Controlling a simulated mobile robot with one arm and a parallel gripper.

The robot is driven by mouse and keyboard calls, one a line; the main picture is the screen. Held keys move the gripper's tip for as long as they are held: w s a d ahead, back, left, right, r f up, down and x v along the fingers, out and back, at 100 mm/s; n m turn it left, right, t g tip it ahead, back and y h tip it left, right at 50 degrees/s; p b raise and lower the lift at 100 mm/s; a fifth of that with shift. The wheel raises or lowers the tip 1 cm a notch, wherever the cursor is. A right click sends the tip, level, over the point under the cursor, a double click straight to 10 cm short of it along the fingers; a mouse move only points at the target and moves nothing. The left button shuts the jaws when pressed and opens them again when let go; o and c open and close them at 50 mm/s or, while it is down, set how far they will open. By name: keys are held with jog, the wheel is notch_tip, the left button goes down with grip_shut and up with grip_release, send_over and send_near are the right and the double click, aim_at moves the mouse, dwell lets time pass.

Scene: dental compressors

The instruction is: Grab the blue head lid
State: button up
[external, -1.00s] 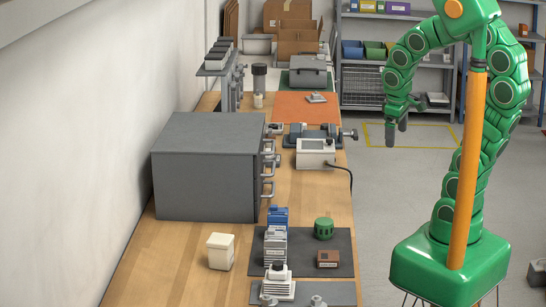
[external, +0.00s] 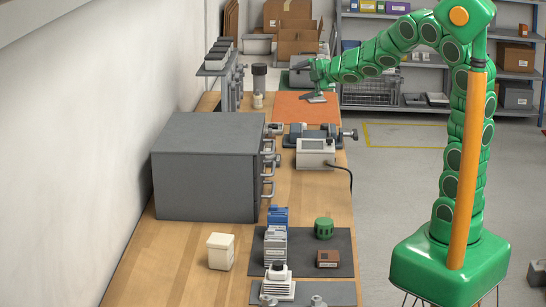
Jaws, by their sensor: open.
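A blue part (external: 277,216), which looks like the blue head lid, is at the back end of a row of grey finned parts on the near bench. I cannot tell whether it rests on the bench, the mat or a grey part. My gripper (external: 317,94) is far behind it, low over the orange mat at the far part of the bench, close to a small grey item there. My gripper is open. Its fingers are small in this view, and whether they touch the grey item is unclear.
A dark mat (external: 341,243) holds a green round part (external: 323,228) and a brown block (external: 327,258). A cream container (external: 221,251) stands left. A large grey cabinet (external: 205,168), a white device (external: 316,152) and a dark vise-like tool (external: 310,134) stand along the bench.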

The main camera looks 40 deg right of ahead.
aim_at(279, 212)
jog(key=s+a+f+n+g+y, duration=0.2)
jog(key=a+n+g+y, duration=0.1)
jog(key=a+n+y, duration=0.4)
jog(key=s+a+f+n+g+y, duration=0.15)
jog(key=a+n+y, duration=0.3)
jog(key=a, duration=0.45)
jog(key=shift+s+a+f+m+g+h, duration=0.45)
jog(key=shift+s+a+f+g, duration=2.2)
jog(key=shift+s+f, duration=1)
jog(key=shift+s+a+f+m+g+h, duration=0.4)
jog(key=shift+s+a+f+g+h, duration=0.2)
jog(key=shift+s+a+f+g, duration=2.2)
jog(key=shift+s+a+f+m+g+h, duration=0.45)
jog(key=shift+s+a+f+g, duration=2.05)
jog(key=shift+s+f, duration=2)
jog(key=shift+w+a+f+t, duration=0.4)
jog(key=shift+a+t, duration=0.05)
jog(key=shift+t, duration=0.05)
jog(key=c, duration=1.2)
